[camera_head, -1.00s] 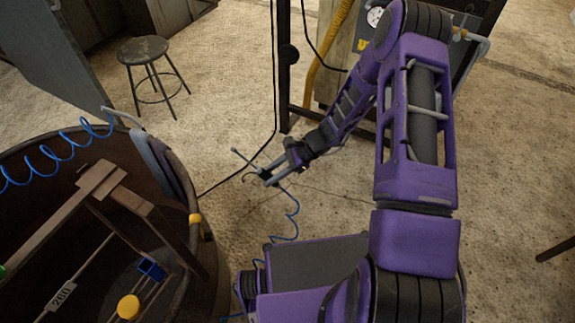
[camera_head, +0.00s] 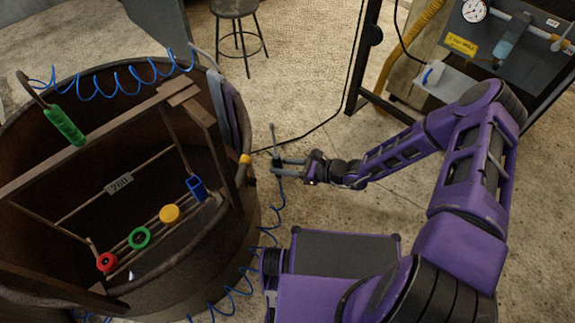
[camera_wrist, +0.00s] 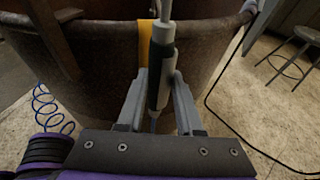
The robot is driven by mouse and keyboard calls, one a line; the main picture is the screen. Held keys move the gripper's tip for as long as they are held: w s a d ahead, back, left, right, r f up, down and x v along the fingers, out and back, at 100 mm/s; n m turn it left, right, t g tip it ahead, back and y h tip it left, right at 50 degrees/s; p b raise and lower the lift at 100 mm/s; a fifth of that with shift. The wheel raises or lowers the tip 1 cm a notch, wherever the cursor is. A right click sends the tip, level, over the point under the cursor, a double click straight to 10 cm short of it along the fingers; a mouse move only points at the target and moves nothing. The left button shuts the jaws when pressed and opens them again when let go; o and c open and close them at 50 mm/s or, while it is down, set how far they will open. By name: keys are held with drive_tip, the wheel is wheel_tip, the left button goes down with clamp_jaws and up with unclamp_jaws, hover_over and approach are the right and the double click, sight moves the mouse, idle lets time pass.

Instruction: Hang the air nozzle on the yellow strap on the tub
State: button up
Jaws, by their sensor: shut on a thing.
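The air nozzle (camera_head: 277,162) is a slim dark-bodied tool with a thin grey tube pointing up. My gripper (camera_head: 279,168) is shut around its body and holds it roughly upright, just outside the tub's right side. The yellow strap (camera_head: 245,159) is wrapped on the rim of the large brown tub (camera_head: 240,225). In the wrist view the nozzle (camera_wrist: 161,65) stands between the fingers (camera_wrist: 157,92), with the strap (camera_wrist: 146,45) behind it and slightly left. The nozzle partly covers the strap; whether they touch cannot be told. The nozzle's hook is not clear.
Grey cloths (camera_head: 222,105) hang over the rim behind the strap. A green handle (camera_head: 65,125) hangs on the wooden rail. A rack in the tub holds coloured rings (camera_head: 140,237). A blue coiled hose (camera_head: 275,232) hangs below my gripper. A stool (camera_head: 236,10) stands behind on open floor.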

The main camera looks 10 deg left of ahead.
drive_tip(key=shift+a, duration=0.4)
drive_tip(key=shift+a, duration=0.1)
drive_tip(key=shift+a, duration=0.45)
drive_tip(key=shift+a+r, duration=0.1)
drive_tip(key=shift+a, duration=0.05)
drive_tip(key=shift+a+p, duration=0.5)
drive_tip(key=shift+a, duration=1.4)
drive_tip(key=shift+f, duration=0.2)
drive_tip(key=shift+f+b, duration=0.9)
drive_tip(key=shift+f, duration=0.25)
drive_tip(key=shift+f, duration=0.15)
drive_tip(key=shift+f+b, duration=0.4)
drive_tip(key=shift+f, duration=0.15)
